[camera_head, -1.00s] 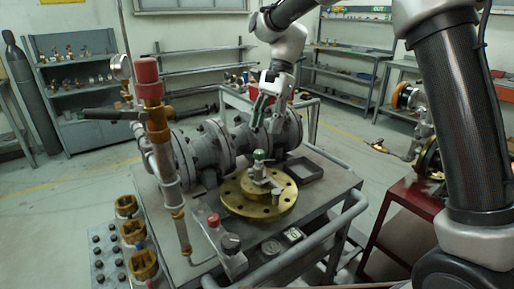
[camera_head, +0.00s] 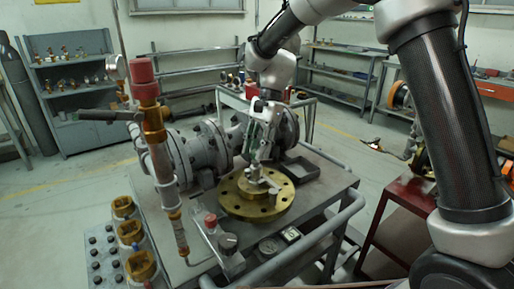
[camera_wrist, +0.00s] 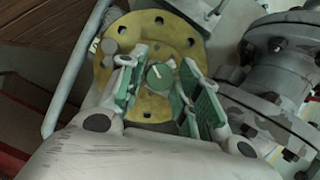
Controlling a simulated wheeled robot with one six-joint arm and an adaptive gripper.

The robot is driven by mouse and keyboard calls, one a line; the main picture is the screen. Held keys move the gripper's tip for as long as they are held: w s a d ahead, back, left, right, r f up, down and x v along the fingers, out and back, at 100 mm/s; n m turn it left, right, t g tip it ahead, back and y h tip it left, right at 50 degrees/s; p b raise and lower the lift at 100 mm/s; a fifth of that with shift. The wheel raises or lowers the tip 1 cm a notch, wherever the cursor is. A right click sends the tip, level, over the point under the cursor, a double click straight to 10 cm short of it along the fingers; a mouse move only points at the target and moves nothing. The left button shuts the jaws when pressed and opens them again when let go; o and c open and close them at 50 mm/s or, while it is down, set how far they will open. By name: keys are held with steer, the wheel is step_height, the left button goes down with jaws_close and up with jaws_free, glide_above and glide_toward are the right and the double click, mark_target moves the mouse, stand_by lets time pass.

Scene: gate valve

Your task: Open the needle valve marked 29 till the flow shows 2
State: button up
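A needle valve with a round green knob (camera_wrist: 160,76), white line on top, stands on a yellow-brass flange (camera_head: 238,208) on the cart. The flange fills the wrist view's upper middle (camera_wrist: 108,66). My gripper (camera_head: 254,163) is pointed down over the valve and hides the knob in the head view. In the wrist view my gripper (camera_wrist: 163,97) is open, its green pads on either side of the knob, with a gap showing on each side. I cannot tell how far the pads reach down. No number 29 and no flow reading is legible.
A red-capped brass valve on a pipe (camera_head: 145,92) rises at left. Grey flanged piping (camera_head: 192,150) lies behind. An open grey tray (camera_head: 300,171) is right of the flange.

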steer(key=c, duration=0.5)
steer(key=shift+o, duration=0.2)
steer(key=shift+n, duration=0.3)
steer(key=n+h, duration=0.1)
steer(key=n, duration=0.1)
steer(key=n+g+h, duration=0.1)
steer(key=n, duration=0.2)
steer(key=shift+a, duration=0.15)
steer(key=n+h, duration=0.2)
steer(key=n, duration=0.3)
steer(key=shift+a, duration=0.1)
steer(key=shift+n+t+h, duration=0.4)
steer(key=shift+n+h, duration=0.4)
steer(key=shift+n, duration=1.5)
steer(key=o, duration=1)
